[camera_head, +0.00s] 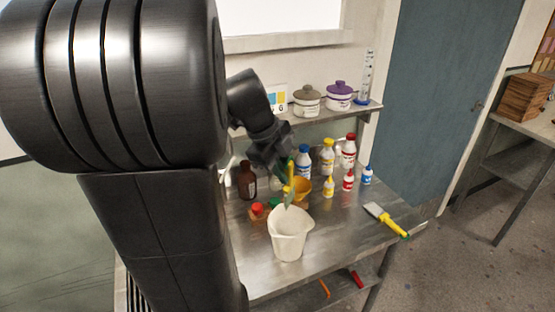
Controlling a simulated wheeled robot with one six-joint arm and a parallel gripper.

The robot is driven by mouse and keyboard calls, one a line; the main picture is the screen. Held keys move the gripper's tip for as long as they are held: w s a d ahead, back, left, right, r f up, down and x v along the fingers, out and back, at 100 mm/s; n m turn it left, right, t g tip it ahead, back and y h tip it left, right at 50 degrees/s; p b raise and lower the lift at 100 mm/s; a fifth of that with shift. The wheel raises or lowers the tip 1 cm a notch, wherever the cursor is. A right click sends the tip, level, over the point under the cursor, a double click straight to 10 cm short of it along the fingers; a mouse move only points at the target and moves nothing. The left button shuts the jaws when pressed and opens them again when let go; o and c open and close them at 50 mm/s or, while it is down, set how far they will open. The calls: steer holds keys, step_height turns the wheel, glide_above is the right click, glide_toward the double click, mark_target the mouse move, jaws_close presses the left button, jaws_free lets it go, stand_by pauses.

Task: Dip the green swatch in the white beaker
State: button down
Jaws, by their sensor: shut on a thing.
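My gripper (284,164) reaches down from the dark arm above the metal table and is shut on the green swatch (289,194). The swatch is small and narrow, with yellow showing beside it. It hangs down above the back rim of the white beaker (290,240). Its lower end overlaps the beaker's mouth in the picture, and I cannot tell whether it is inside. The beaker stands upright near the table's front, with its mouth open upward. My arm hides much of the left side.
A brown bottle (247,180) and red-capped item (257,209) are left. Several bottles, including a yellow-capped one (327,156), stand behind. Lidded pots (307,100) sit on a shelf.

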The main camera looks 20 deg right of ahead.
mark_target(284, 189)
steer(key=shift+s+f+b, duration=0.25)
steer(key=shift+f+b, duration=0.1)
steer(key=shift+f, duration=0.25)
step_height(284, 189, down, 5)
steer(key=b, duration=0.4)
steer(key=shift+f, duration=0.1)
step_height(284, 189, down, 10)
steer(key=b, duration=1)
steer(key=shift+s+a+b, duration=0.25)
steer(key=shift+a+b, duration=0.05)
steer(key=shift+b, duration=0.35)
